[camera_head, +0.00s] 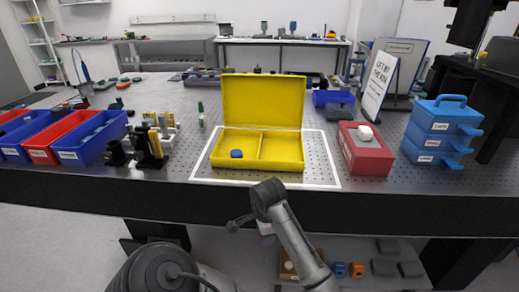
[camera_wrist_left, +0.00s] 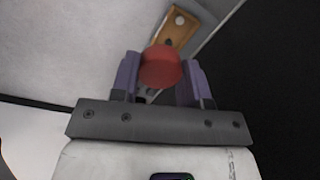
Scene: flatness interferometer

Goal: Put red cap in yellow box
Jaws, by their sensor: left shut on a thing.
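My left gripper (camera_wrist_left: 160,78) is shut on the red cap (camera_wrist_left: 161,67), which sits between its two purple fingers in the left wrist view. In the head view my left arm is in front of the table edge, and the red cap cannot be made out there. The yellow box (camera_head: 262,134) stands open on the table with its lid raised at the back. It has two compartments; a blue piece (camera_head: 236,154) lies in the left one, and the right one looks empty. My right gripper is not in view.
A red box (camera_head: 365,157) with a white piece on top stands right of the yellow box, then blue stacked drawers (camera_head: 438,128). Blue and red bins (camera_head: 60,138) and black-and-yellow fixtures (camera_head: 150,143) are left. A lower shelf (camera_head: 345,285) under the table holds small parts.

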